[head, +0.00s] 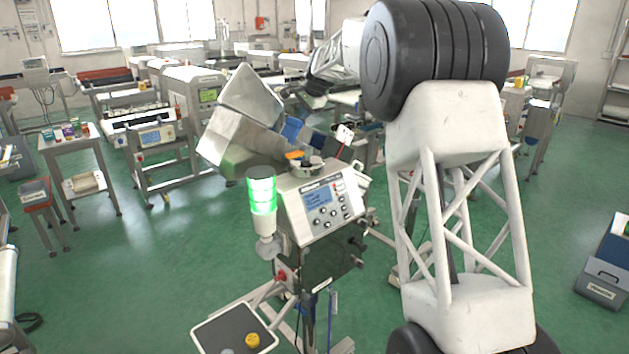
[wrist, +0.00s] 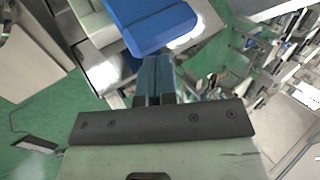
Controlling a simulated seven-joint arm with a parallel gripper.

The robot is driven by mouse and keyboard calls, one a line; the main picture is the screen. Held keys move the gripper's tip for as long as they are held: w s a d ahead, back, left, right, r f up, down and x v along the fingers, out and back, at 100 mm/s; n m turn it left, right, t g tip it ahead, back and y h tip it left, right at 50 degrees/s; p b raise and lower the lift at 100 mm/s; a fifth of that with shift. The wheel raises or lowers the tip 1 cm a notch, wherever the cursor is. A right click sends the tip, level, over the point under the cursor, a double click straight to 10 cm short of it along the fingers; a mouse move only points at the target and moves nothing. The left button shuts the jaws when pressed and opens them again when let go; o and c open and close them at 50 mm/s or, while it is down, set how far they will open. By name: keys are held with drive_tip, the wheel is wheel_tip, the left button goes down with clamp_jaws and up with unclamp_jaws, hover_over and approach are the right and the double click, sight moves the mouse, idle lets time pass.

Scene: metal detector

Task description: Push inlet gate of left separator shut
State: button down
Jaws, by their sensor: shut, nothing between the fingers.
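The separator stands in the middle of the head view, with a grey metal hopper (head: 240,120) on top and a control box (head: 322,205) in front. A blue part (head: 293,130) shows beside the hopper; I cannot tell for sure whether it is the inlet gate. My gripper (head: 314,100) is behind and to the right of the hopper, partly hidden. In the wrist view my gripper (wrist: 157,62) is shut and empty. Its fingertips overlap the near edge of a blue block (wrist: 150,22); I cannot tell whether they touch it.
A lit green lamp (head: 262,192) stands at the control box's left front. An orange knob (head: 295,155) sits above the box. A small tray (head: 232,330) juts out at the lower front. Other machines and tables fill the back. Green floor (head: 150,270) is open at the left.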

drive_tip(key=shift+s+a+f, duration=0.2)
drive_tip(key=shift+f, duration=0.2)
drive_tip(key=shift+s+a+f, duration=0.3)
drive_tip(key=shift+f, duration=0.3)
drive_tip(key=shift+s+a+f, duration=0.15)
drive_tip(key=shift+f, duration=0.15)
drive_tip(key=shift+r, duration=3.55)
